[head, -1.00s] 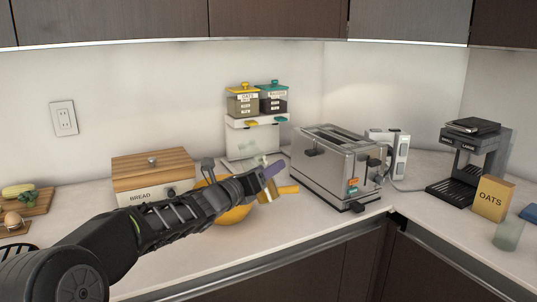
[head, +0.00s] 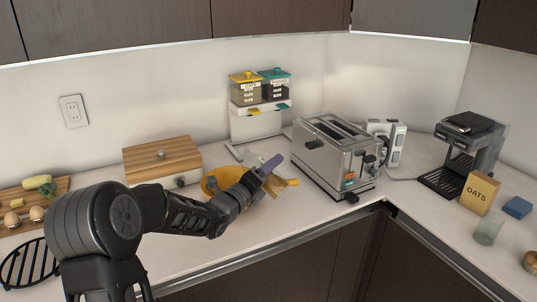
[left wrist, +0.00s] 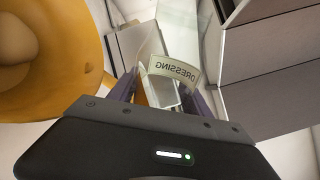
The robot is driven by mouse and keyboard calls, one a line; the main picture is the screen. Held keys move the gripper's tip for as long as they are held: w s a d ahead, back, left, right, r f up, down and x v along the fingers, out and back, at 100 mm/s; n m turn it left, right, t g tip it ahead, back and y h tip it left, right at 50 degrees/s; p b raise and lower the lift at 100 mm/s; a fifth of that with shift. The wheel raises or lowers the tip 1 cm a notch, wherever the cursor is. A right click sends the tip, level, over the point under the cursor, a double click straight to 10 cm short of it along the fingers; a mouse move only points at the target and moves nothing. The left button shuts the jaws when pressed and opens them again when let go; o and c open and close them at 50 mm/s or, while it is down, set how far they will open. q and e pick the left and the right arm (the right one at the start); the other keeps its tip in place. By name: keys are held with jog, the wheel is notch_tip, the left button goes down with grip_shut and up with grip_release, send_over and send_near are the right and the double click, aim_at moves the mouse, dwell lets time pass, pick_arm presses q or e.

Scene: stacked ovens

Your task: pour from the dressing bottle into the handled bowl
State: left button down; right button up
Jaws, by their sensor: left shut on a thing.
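The orange handled bowl (head: 212,182) stands on the counter in front of the bread box, partly hidden by my left arm; its handle (head: 292,182) points right. It also fills the left side of the left wrist view (left wrist: 88,75). My left gripper (head: 268,172) is at the bowl's right side, near the handle. Its purple fingers (left wrist: 163,92) are shut on the dressing bottle, whose DRESSING label (left wrist: 175,70) shows between them, reversed. The bottle is mostly hidden in the head view; its exact tilt and any flow cannot be told. My right gripper is not in view.
The toaster (head: 335,160) stands close to the right of my left gripper. A dispenser rack (head: 255,122) is behind, and the bread box (head: 162,160) is behind the bowl. A coffee maker (head: 462,155) and oats box (head: 479,193) stand far right.

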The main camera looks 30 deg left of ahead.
pick_arm(q)
jog(key=shift+b, duration=0.35)
jog(key=shift+a, duration=0.1)
jog(key=shift+a+r+n, duration=0.15)
jog(key=shift+a+n, duration=0.35)
jog(key=shift+r, duration=0.15)
jog(key=shift+s+d+r+n, duration=0.1)
jog(key=shift+r+n, duration=0.15)
jog(key=shift+n, duration=0.25)
dwell(0.6)
jog(key=shift+r+n+b, duration=0.15)
jog(key=shift+n+b, duration=0.2)
jog(key=shift+n, duration=0.25)
